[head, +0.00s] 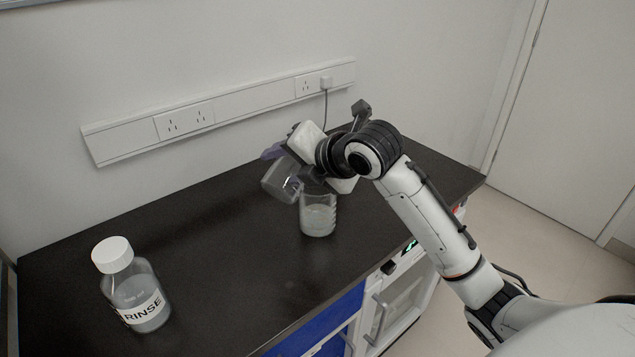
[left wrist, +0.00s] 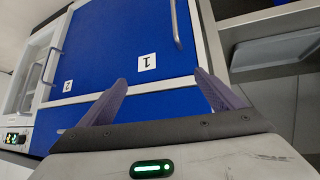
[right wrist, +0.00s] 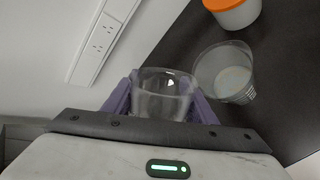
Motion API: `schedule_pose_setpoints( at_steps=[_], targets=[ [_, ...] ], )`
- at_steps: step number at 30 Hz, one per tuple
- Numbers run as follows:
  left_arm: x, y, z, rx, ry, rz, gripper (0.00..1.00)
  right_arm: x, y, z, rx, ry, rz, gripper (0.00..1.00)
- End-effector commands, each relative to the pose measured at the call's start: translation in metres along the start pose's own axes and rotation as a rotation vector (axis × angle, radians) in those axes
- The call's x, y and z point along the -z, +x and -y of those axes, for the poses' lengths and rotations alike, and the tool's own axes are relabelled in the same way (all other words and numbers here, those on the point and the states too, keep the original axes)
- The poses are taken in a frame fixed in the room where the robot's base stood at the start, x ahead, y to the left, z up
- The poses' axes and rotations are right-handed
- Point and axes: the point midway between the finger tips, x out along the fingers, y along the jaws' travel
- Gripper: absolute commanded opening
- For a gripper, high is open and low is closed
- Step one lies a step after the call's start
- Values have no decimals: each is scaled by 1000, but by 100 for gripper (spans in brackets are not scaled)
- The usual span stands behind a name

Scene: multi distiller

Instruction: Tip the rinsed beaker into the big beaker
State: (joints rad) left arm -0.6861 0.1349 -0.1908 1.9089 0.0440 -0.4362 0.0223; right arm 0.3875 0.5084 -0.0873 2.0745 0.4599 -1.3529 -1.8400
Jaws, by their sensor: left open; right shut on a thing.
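The small clear beaker (head: 281,183) is held tilted in the air in the head view, beside and above the rim of the big beaker (head: 318,218). My right gripper (head: 274,158) is shut on it; the right wrist view shows the small beaker (right wrist: 162,96) between the purple fingers. Whether liquid is in it or flowing out, I cannot tell. The big beaker stands upright on the bench with cloudy liquid low inside, and also shows in the right wrist view (right wrist: 226,73). My left gripper (left wrist: 165,92) is open and empty, facing blue cabinet fronts.
A white-capped RINSE bottle (head: 135,285) stands at the bench's left. The black bench top (head: 225,255) is clear between it and the big beaker. A socket rail (head: 220,110) runs along the wall. An orange-lidded white container (right wrist: 232,12) stands near the big beaker.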

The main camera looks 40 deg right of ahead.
Motion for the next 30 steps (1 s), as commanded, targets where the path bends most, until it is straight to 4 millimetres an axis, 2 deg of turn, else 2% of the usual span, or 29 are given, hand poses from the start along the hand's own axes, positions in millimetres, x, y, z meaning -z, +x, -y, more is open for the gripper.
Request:
schedule_pose_setpoints(
  at_steps=[2, 6, 15, 21, 30],
  targets=[
    [0, 0, 0, 0, 0, 0, 87, 2, 1, 3, 2, -60, 38, 26],
    [3, -2, 0, 0, 0, -1, 87, -4, -6, -7, -1, -182, 130, 26],
    [1, 0, 0, 0, 0, -1, 87, 5, 1, 1, 0, -417, 298, 26],
    [0, 1, 0, 0, 0, -1, 87, 21, 0, 0, -2, -543, 391, 26],
    [-27, 28, 3, 0, 0, -2, 87, 52, 20, 28, 1, -704, 509, 26]
  ],
)
